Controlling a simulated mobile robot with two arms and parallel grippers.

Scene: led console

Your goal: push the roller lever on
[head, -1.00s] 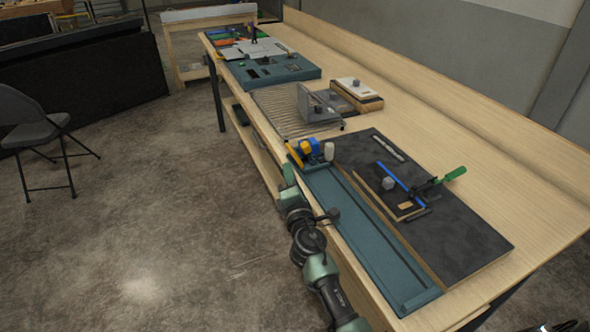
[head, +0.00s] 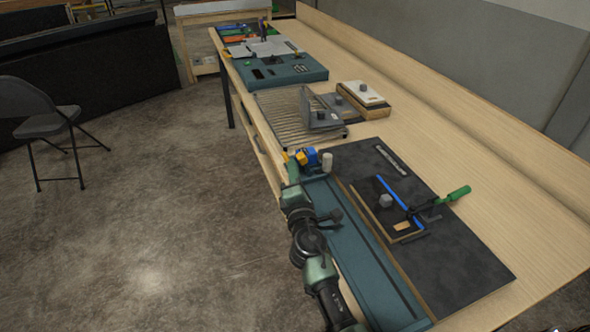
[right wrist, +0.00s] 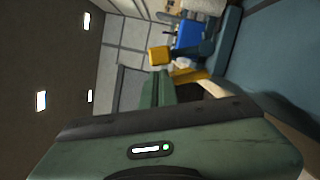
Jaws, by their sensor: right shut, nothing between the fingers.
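A blue block with yellow parts (head: 309,156), which looks like the roller lever's unit, stands at the far end of the teal tray, near the table's left edge. A pale grey cylinder (head: 327,164) stands just right of it. The right wrist view shows the blue body (right wrist: 189,36) and a yellow block (right wrist: 159,55). My right gripper (head: 292,168) is shut and empty, just left of the blue unit. Its green fingers (right wrist: 157,88) end close below the yellow block; I cannot tell whether they touch. The lever's exact position is unclear. My left gripper is not in view.
The teal tray (head: 375,285) runs along the table's front edge beside my right arm. A dark mat (head: 465,260) with a green-handled clamp (head: 455,194) lies to the right. A ribbed rack (head: 280,115) with a grey bracket stands beyond the unit.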

